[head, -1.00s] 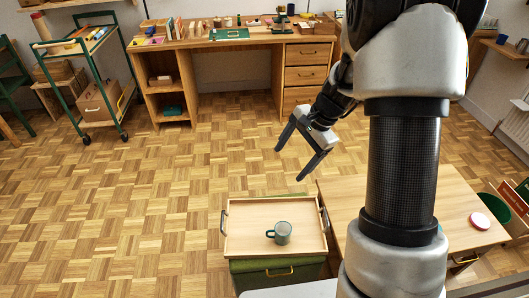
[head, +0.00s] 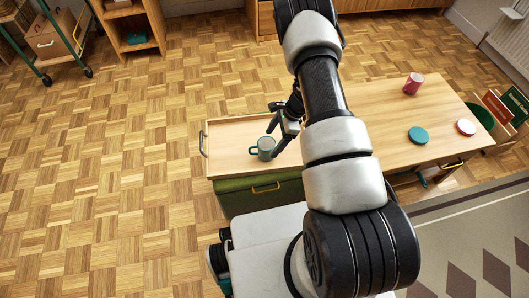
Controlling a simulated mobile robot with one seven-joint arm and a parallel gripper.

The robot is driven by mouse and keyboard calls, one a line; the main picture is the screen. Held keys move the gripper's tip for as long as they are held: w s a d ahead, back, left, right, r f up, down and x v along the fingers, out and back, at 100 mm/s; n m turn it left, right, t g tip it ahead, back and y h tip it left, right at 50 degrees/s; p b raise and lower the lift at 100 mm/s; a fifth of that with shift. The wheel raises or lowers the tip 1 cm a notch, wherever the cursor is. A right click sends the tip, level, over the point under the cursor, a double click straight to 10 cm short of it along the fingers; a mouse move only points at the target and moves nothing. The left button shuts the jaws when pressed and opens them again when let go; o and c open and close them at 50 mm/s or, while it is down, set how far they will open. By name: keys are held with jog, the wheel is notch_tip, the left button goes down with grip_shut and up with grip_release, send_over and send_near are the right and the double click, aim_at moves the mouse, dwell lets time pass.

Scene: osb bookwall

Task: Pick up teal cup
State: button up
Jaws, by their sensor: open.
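The teal cup (head: 265,148) stands upright on a wooden tray (head: 226,162) that rests on a green ottoman (head: 237,199). Its handle points left. My gripper (head: 275,140) is right at the cup, with its dark fingers open and pointing down-left. One finger shows close to the cup's upper right and the other beside its right side. I cannot tell whether the fingers touch the cup or reach around it. My arm covers the tray's right part.
A wooden table (head: 392,142) stands right of the tray. It carries a red cup (head: 413,84), a teal disc (head: 418,135) and a pink-topped disc (head: 466,127). The parquet at left is clear.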

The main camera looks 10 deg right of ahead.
aim_at(266, 145)
jog(key=x, duration=0.2)
jog(key=b+x, duration=0.1)
jog(key=x, duration=0.2)
jog(key=b+x, duration=0.1)
jog(key=x, duration=0.2)
jog(key=shift+w+f, duration=0.2)
jog(key=shift+w, duration=0.15)
jog(key=shift+r, duration=0.1)
jog(key=c, duration=1.3)
